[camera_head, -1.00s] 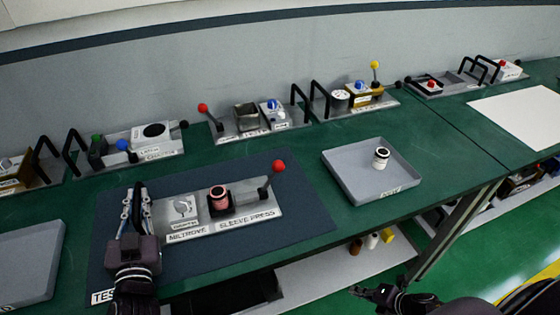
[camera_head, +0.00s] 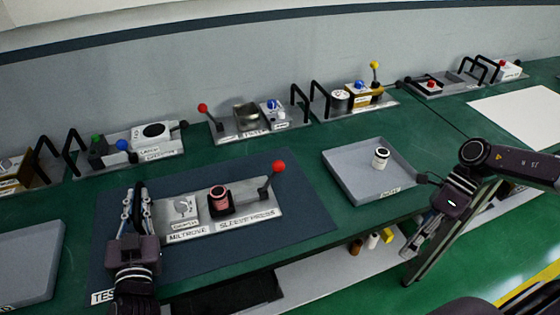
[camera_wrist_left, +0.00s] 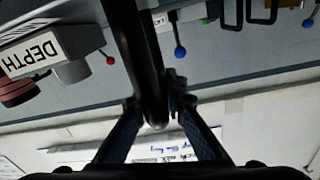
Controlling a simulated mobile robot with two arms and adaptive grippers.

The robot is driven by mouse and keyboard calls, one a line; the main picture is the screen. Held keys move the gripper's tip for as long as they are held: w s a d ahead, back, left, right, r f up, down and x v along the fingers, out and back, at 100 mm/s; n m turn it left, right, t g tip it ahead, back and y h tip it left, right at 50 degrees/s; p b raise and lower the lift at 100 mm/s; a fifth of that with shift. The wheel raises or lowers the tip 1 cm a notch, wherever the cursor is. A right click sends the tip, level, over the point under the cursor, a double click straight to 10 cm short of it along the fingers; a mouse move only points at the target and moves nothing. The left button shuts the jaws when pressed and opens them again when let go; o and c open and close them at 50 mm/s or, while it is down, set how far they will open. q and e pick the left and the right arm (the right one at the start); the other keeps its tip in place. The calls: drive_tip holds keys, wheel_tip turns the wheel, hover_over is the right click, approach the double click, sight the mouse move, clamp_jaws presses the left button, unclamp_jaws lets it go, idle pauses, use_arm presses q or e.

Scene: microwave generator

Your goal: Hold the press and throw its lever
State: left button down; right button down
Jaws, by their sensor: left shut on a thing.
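The sleeve press (camera_head: 250,207) is a grey plate labelled SLEEVE PRESS on the dark mat. A pinkish sleeve with a dark top (camera_head: 220,198) stands in its black holder. Its lever (camera_head: 271,182) with a red ball stands up at the right end, tilted right. My left gripper (camera_head: 139,208) is shut on the black handle (camera_head: 140,192) at the plate's left end. The handle also shows between its fingers in the left wrist view (camera_wrist_left: 148,60). My right gripper (camera_head: 416,216) appears open and empty, in front of the tray at the bench's front edge, well right of the lever.
A grey tray (camera_head: 345,186) holding a small white and black cylinder (camera_head: 381,158) lies right of the mat (camera_head: 300,222). Several other handled fixtures stand along the back. Another tray (camera_head: 30,262) is at the left. The bench between mat and tray is clear.

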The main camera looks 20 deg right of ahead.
drive_tip(key=a+r+y, duration=0.1)
drive_tip(key=a+r, duration=0.2)
drive_tip(key=r, duration=0.3)
drive_tip(key=w+a+r+m+g+y, duration=0.1)
drive_tip(key=a+r, duration=0.2)
drive_tip(key=r, duration=0.4)
drive_tip(key=a+r+y, duration=0.1)
drive_tip(key=a+r, duration=0.3)
drive_tip(key=r, duration=0.2)
drive_tip(key=w+a+n+t, duration=0.3)
drive_tip(key=w+n+t, duration=0.65)
drive_tip(key=w, duration=1.05)
drive_tip(key=w+a+f, duration=0.4)
drive_tip(key=a+f, duration=0.1)
drive_tip(key=f, duration=0.2)
drive_tip(key=shift+a+f, duration=0.35)
drive_tip(key=shift+a, duration=0.05)
drive_tip(key=shift+m, duration=0.25)
drive_tip(key=shift+a, duration=0.15)
